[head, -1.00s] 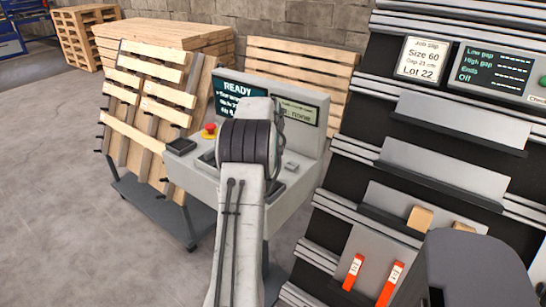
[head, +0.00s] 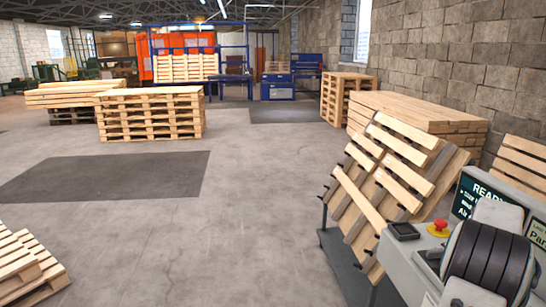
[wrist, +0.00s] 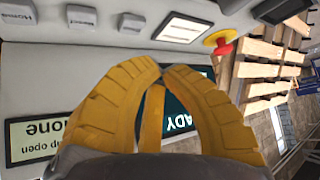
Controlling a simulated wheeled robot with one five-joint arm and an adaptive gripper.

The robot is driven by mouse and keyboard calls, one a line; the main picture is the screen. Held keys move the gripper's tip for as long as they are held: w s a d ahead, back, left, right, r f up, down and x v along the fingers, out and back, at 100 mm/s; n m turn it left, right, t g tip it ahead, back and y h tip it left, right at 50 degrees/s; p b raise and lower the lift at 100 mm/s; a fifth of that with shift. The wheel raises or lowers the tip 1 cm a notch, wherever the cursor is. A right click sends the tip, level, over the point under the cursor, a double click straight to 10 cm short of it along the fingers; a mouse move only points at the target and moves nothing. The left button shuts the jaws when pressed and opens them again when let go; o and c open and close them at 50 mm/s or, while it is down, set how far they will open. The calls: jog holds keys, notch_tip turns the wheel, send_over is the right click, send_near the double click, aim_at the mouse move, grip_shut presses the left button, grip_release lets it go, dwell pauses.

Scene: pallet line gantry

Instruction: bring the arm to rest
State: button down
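My gripper (wrist: 160,68) shows in the wrist view as yellow ribbed fingers with their tips together and nothing seen between them. It is over the pale grey control console (wrist: 85,65), whose labelled keys are at the top left. The fingers partly cover the console's dark READY screen (wrist: 181,117). In the head view part of my arm (head: 490,260) stands at the lower right in front of the console; the gripper itself is not seen there.
A red emergency button (head: 438,227) sits on the console beside my arm. A leaning slatted pallet on a cart (head: 385,185) stands left of it. Pallet stacks (head: 150,115) are farther back. The concrete floor in the middle is clear.

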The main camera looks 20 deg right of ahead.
jog(key=w+a+r+n+t+y+p, duration=0.1)
jog(key=w+a+r+n, duration=0.2)
jog(key=a, duration=0.8)
jog(key=w+a+r+n+y+p, duration=0.15)
jog(key=w+a, duration=0.25)
jog(key=a, duration=0.6)
jog(key=w+a+r+n+t+y, duration=0.1)
jog(key=w+a+r+n+y, duration=0.2)
jog(key=a, duration=0.8)
jog(key=s+a+n+p, duration=0.2)
jog(key=s+a, duration=0.2)
jog(key=a, duration=1.2)
jog(key=s+a+f+n+g+y+p, duration=0.1)
jog(key=s+a+n, duration=0.3)
jog(key=s+a, duration=0.6)
jog(key=shift+s+a+f+g+y+p, duration=0.25)
jog(key=shift+s+f+g+y+p, duration=0.15)
jog(key=shift+s+f+y, duration=0.5)
jog(key=shift+d+r, duration=0.1)
jog(key=shift+r, duration=0.1)
